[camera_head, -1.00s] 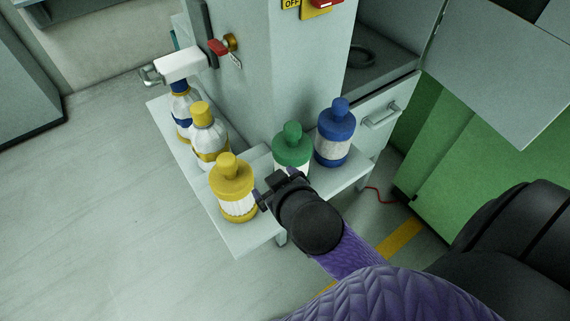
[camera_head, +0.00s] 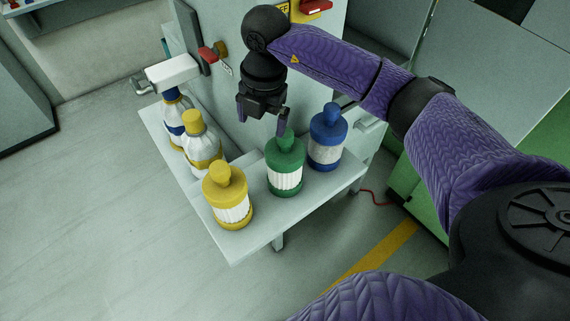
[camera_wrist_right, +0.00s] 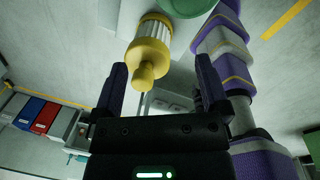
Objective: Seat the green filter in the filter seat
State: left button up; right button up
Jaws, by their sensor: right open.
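The green filter (camera_head: 286,166), with a ribbed white middle and a green knob, stands upright on the pale shelf between the yellow filter (camera_head: 228,199) and the blue filter (camera_head: 327,141). My right gripper (camera_head: 260,123) is open and empty, fingers pointing down, above and behind the green filter, near the cabinet column. One fingertip overlaps the green knob's side in the picture; I cannot tell whether they touch. The right wrist view shows the yellow filter (camera_wrist_right: 150,48) between the open fingers and a green round part at the top edge. I cannot make out the filter seat. My left gripper is out of view.
A yellow-capped bottle (camera_head: 201,142) and a blue-capped bottle (camera_head: 175,112) stand at the shelf's left. A white block (camera_head: 172,72) with a handle is above them. A red valve handle (camera_head: 207,54) sticks out from the column. The shelf's front edge (camera_head: 270,233) is clear.

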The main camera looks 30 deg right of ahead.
aim_at(285, 139)
jog(key=d+h, duration=0.1)
jog(key=d, duration=0.1)
jog(key=d+m, duration=0.1)
jog(key=shift+s+d+r+m+h, duration=0.1)
jog(key=shift+s+d+m+h, duration=0.05)
jog(key=shift+d+m+h, duration=0.2)
jog(key=f, duration=0.5)
jog(key=d+f+b, duration=0.1)
jog(key=f, duration=0.2)
jog(key=shift+w+d+f, duration=0.1)
jog(key=shift+w+f, duration=0.1)
jog(key=shift+f, duration=0.15)
grip_shut()
jog(key=shift+r, duration=0.1)
dwell(0.4)
